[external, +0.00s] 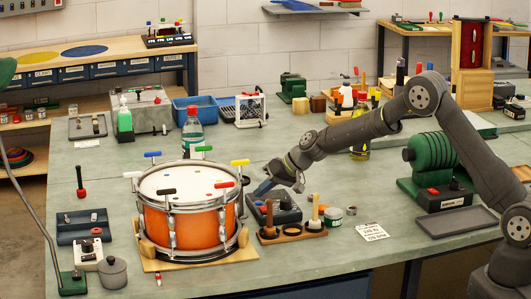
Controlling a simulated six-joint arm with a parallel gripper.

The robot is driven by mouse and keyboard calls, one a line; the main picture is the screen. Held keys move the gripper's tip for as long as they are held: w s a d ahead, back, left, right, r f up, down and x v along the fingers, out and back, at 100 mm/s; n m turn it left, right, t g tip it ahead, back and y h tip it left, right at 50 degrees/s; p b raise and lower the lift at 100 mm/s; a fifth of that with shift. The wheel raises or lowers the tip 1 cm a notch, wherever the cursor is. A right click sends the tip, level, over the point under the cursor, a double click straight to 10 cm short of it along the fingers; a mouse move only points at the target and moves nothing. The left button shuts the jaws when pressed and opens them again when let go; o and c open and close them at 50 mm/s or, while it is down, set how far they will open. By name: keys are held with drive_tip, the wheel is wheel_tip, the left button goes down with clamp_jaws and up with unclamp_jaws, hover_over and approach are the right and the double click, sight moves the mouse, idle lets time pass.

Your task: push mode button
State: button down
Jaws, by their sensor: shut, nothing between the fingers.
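A dark grey control box (285,212) with small controls on top sits on the bench, just right of the orange drum. A small red spot shows on its top; which control is the mode button is too small to tell. My gripper (262,190) is shut and empty. It reaches down and left from my arm, over the back left part of the box, and hides part of its top. Whether the fingertips touch a control cannot be told from this view.
The orange drum (172,226) with coloured tuning keys stands close left of my gripper. A wooden holder (291,234) with upright tools stands in front of the box. A clear bottle (193,134) stands behind the drum. A grey tray (458,220) lies at the right.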

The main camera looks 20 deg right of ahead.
drive_tip(key=shift+r, duration=2.85)
drive_tip(key=shift+f, duration=3.55)
drive_tip(key=shift+r, duration=4.65)
wheel_tip(320, 180, up, 12)
drive_tip(key=m+g+h, duration=0.1)
drive_tip(key=m+h, duration=0.1)
hover_over(263, 204)
drive_tip(key=s+d, duration=0.4)
drive_tip(key=s+d+r+m+h, duration=0.2)
drive_tip(key=d+r, duration=0.4)
drive_tip(key=r, duration=0.1)
drive_tip(key=shift+m, duration=0.3)
drive_tip(key=shift+x, duration=2.25)
